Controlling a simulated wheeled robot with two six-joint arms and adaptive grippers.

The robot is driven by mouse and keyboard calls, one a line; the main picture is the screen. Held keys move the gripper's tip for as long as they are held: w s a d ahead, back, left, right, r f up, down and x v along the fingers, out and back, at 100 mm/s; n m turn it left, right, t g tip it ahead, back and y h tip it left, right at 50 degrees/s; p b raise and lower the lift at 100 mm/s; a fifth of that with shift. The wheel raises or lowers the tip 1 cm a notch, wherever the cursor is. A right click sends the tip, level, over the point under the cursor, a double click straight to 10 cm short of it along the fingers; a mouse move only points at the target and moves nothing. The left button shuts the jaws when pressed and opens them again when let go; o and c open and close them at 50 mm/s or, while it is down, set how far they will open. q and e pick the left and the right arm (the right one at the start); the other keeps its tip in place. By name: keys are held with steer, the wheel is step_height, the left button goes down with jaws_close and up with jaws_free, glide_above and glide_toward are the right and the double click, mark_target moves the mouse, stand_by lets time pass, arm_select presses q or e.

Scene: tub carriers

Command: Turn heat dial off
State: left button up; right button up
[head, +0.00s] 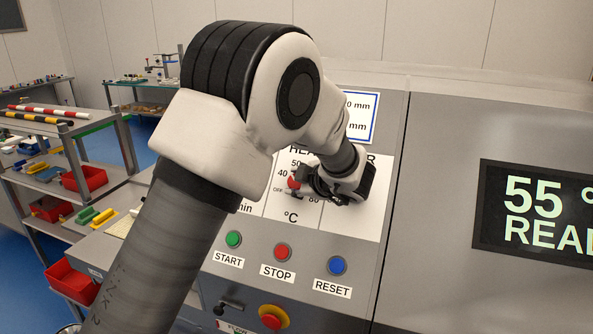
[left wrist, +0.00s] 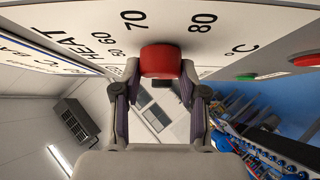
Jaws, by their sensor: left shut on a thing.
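The heat dial is a red knob (head: 293,183) on a white scale plate of the grey machine panel. Numbers such as 40, 50 and 80, the word OFF and a °C mark stand around it. In the left wrist view the red knob (left wrist: 161,61) sits between my fingers, with 70 and 80 printed above it. My left gripper (head: 302,184) is at the dial, and its fingers (left wrist: 158,82) are closed on the knob's two sides. The pointer of the dial is hidden, so I cannot tell its setting. My right gripper is not in view.
Below the dial are green START (head: 233,239), red STOP (head: 283,252) and blue RESET (head: 337,265) buttons. A red emergency button (head: 272,317) is lower. A display (head: 540,212) at right reads 55. Shelves with red bins (head: 84,178) stand at left.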

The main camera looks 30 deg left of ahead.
arm_select(q)
steer(key=n+g+h, duration=0.1)
steer(key=n+g, duration=0.1)
steer(key=shift+w+n, duration=0.1)
steer(key=shift+n, duration=0.2)
steer(key=n+g+h, duration=0.1)
steer(key=n+h, duration=0.1)
steer(key=n, duration=0.1)
steer(key=shift+g, duration=0.3)
steer(key=n+g+h, duration=0.1)
steer(key=n+h, duration=0.1)
steer(key=shift+a+n, duration=0.15)
steer(key=shift+n, duration=0.25)
steer(key=shift+f+n+g+h, duration=0.1)
steer(key=shift+n+g+h, duration=0.2)
steer(key=shift+n+h, duration=0.95)
steer(key=o, duration=1.1)
steer(key=shift+o, duration=0.2)
steer(key=shift+w+a, duration=0.1)
steer(key=shift+w, duration=0.15)
steer(key=v, duration=1.1)
steer(key=shift+r, duration=0.45)
